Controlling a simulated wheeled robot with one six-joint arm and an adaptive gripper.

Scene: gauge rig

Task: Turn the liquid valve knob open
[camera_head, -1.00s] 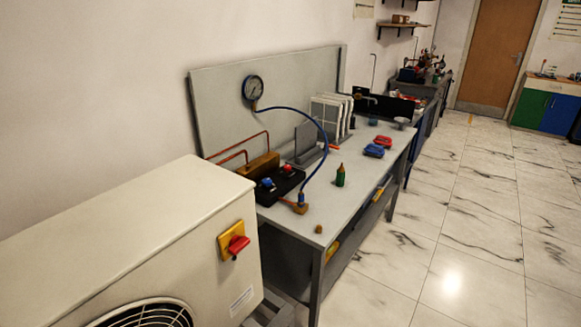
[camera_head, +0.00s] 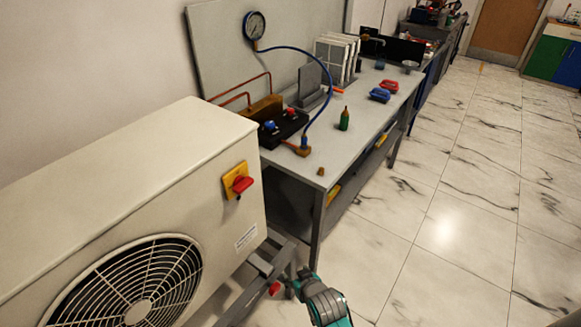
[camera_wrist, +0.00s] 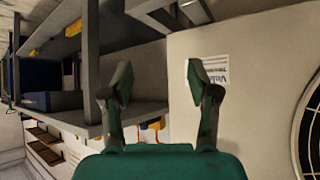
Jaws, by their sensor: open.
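A black valve block (camera_head: 284,128) sits on the bench beside a brass-brown block. It carries a blue knob (camera_head: 270,126) and a red knob (camera_head: 289,112); I cannot tell which is the liquid valve. A blue hose runs from the fitting (camera_head: 303,148) beside it up to a round gauge (camera_head: 255,26). My gripper (camera_wrist: 158,76) is open and empty in the wrist view, its two fingers apart in front of the white outdoor unit (camera_wrist: 242,112). In the head view the teal end of my arm is low at the bottom, well below the bench top.
The white unit (camera_head: 120,130) with a fan grille and a red-and-yellow rotary switch (camera_head: 238,182) stands left of the bench (camera_head: 365,135). A green bottle (camera_head: 344,120) and a small brown cap (camera_head: 321,171) stand on the bench. The marble floor at right is clear.

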